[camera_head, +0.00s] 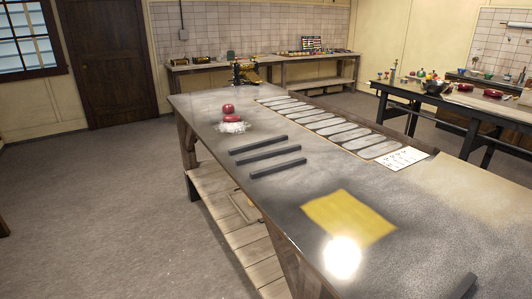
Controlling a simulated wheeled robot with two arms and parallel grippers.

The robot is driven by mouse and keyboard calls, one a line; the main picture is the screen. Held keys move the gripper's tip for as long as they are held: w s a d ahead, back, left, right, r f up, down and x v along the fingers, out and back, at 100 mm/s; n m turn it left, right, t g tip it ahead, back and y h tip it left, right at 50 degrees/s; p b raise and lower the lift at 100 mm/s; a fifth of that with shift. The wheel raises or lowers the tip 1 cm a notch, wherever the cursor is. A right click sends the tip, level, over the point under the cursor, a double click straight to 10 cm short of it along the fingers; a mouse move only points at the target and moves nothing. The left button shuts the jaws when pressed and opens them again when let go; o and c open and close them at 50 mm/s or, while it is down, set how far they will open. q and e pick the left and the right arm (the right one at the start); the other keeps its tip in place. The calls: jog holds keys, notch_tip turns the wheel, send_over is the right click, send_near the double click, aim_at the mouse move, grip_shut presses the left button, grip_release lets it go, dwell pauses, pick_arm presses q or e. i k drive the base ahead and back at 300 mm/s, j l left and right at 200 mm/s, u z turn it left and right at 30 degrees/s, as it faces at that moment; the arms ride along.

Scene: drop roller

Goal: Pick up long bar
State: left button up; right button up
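Three dark grey bars lie side by side, apart from each other, on the long workbench (300,208): a far bar (258,145), a middle bar (269,155) and a near bar (278,168). They look similar in length, and I cannot tell for certain which is the long bar. A dark bar-like piece (463,287) shows at the bottom right, partly cut off by the frame edge; I cannot tell what it is. Neither of my grippers is in view.
A yellow sheet (349,217) and a white paper (401,158) lie on the bench. Several grey oval pieces (342,132) line its far edge. A red object (232,118) sits on white material at left. Other tables stand behind. Floor at left is clear.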

aim_at(242, 161)
jog(key=i+j, duration=0.3)
jog(key=j, duration=0.15)
jog(key=i+j, duration=0.3)
jog(key=j, duration=0.15)
jog(key=i+j, duration=0.3)
jog(key=j, duration=0.2)
jog(key=i+j, duration=0.3)
jog(key=j, duration=0.15)
jog(key=i+j, duration=0.3)
jog(key=j, duration=0.15)
jog(key=i+j+z, duration=0.3)
jog(key=j+z, duration=0.35)
jog(key=i+j+z, duration=0.1)
jog(key=j+z, duration=0.2)
jog(key=j, duration=0.2)
jog(key=j+z, duration=0.3)
jog(key=j, duration=0.15)
jog(key=i, duration=0.05)
